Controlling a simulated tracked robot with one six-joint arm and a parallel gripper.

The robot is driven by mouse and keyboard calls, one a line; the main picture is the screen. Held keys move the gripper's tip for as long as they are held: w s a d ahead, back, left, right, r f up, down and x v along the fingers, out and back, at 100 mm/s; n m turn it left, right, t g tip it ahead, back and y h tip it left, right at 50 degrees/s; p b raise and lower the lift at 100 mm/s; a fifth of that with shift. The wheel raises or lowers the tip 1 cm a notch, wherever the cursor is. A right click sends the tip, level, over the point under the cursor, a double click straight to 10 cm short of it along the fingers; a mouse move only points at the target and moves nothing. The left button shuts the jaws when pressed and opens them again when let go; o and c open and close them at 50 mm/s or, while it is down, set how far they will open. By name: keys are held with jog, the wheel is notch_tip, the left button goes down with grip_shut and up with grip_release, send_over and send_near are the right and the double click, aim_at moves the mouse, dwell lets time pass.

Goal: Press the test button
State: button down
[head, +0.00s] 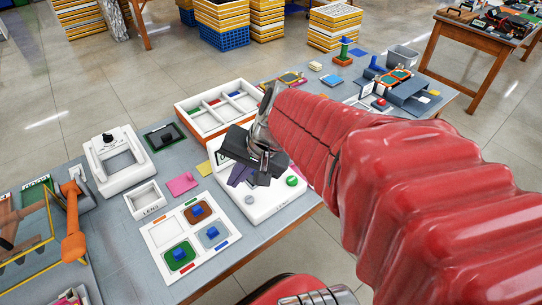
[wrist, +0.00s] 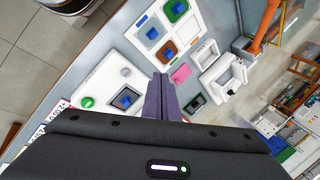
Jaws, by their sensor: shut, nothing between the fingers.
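A white box (head: 272,203) stands under my gripper, with a round green button (head: 292,181) at its right and a grey knob (head: 249,199) at its front. In the wrist view the same box (wrist: 97,78) shows the green button (wrist: 87,102), the grey knob (wrist: 125,71) and a blue piece (wrist: 126,99) in a dark recess. No label naming a test button is readable. My gripper (head: 236,183) is shut and empty above the box; its purple fingers (wrist: 160,78) are together. I cannot tell its height. It hides part of the box in the head view.
A white tray (head: 149,242) with coloured pads and blue-topped pieces lies in front left. A small white bin (head: 144,200) and a white frame (head: 116,180) stand further left. A compartment tray (head: 190,121) is behind. A red button (head: 380,103) sits at the far right station.

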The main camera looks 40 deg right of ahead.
jog(key=w+d+f+m+t, duration=0.1)
jog(key=w+d+f+m, duration=0.1)
jog(key=d+m, duration=0.3)
jog(key=w+d+f+m+t, duration=0.1)
jog(key=d+f+m, duration=0.15)
jog(key=d, duration=0.35)
jog(key=m+t, duration=0.2)
jog(key=m, duration=0.5)
send_over(296, 181)
notch_tip(296, 181, down, 3)
jog(key=shift+h, duration=0.3)
jog(key=shift+a+f, duration=0.1)
jog(key=shift+f, duration=4.25)
jog(key=shift+f, duration=0.1)
jog(key=shift+f, duration=0.3)
